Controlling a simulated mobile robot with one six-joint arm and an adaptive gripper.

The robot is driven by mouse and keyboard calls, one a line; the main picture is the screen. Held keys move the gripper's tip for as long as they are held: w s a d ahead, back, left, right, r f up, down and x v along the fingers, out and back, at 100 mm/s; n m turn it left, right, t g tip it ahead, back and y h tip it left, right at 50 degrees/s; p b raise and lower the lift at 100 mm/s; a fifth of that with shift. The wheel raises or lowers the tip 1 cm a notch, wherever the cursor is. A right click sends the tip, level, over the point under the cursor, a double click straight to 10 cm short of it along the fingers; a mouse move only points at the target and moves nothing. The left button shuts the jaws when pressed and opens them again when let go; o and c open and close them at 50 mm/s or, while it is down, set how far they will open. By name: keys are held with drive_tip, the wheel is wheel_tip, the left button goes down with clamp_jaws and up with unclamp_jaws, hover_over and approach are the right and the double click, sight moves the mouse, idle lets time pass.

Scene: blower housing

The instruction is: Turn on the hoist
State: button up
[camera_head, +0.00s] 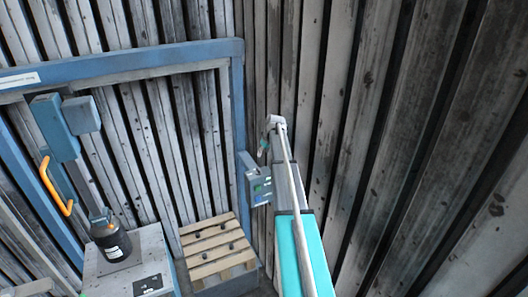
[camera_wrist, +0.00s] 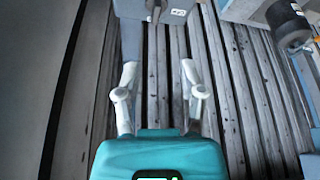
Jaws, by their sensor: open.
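A grey-blue control box (camera_head: 256,184) with small green marks is mounted by the right post of the blue frame in the head view, partly hidden by my arm. A grey box, apparently the same one, shows at the top edge of the wrist view (camera_wrist: 180,17), with small dark parts on its lower side. My gripper (camera_wrist: 159,72) is open and empty, its two pale fingers apart below that box and not visibly touching it. I cannot tell which part is the hoist switch. In the head view my gripper is small and mostly hidden by my arm.
The blue frame (camera_head: 150,60) stands against the ribbed wall. A blue machine head with an orange handle (camera_head: 52,190) is at left, above a black cylinder (camera_head: 112,242) on a grey block. A slatted wooden pallet (camera_head: 213,248) lies below the control box. The ribbed wall is close on the right.

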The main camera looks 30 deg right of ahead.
drive_tip(key=s+a+f+b, duration=0.3)
drive_tip(key=a+f+b, duration=0.2)
drive_tip(key=a, duration=0.4)
drive_tip(key=s+a+f+g+b, duration=0.1)
drive_tip(key=s+a+f+b, duration=0.3)
drive_tip(key=a, duration=0.4)
drive_tip(key=s+a+f+g+b, duration=0.1)
drive_tip(key=s+a+f+b, duration=0.3)
drive_tip(key=a, duration=0.5)
wheel_tip(320, 180, down, 4)
drive_tip(key=shift+s+a+r+b, duration=0.25)
drive_tip(key=shift+a+b, duration=0.1)
drive_tip(key=shift+b, duration=0.65)
drive_tip(key=s+a+f+g+b, duration=0.1)
drive_tip(key=s+a+f+b, duration=0.3)
drive_tip(key=s+a, duration=0.4)
drive_tip(key=s+a+f+m+g+b, duration=0.1)
drive_tip(key=s+a+f+b, duration=0.2)
drive_tip(key=s+a, duration=0.6)
drive_tip(key=shift+s+f+b, duration=0.4)
drive_tip(key=shift+s+f, duration=0.15)
drive_tip(key=shift+s, duration=0.6)
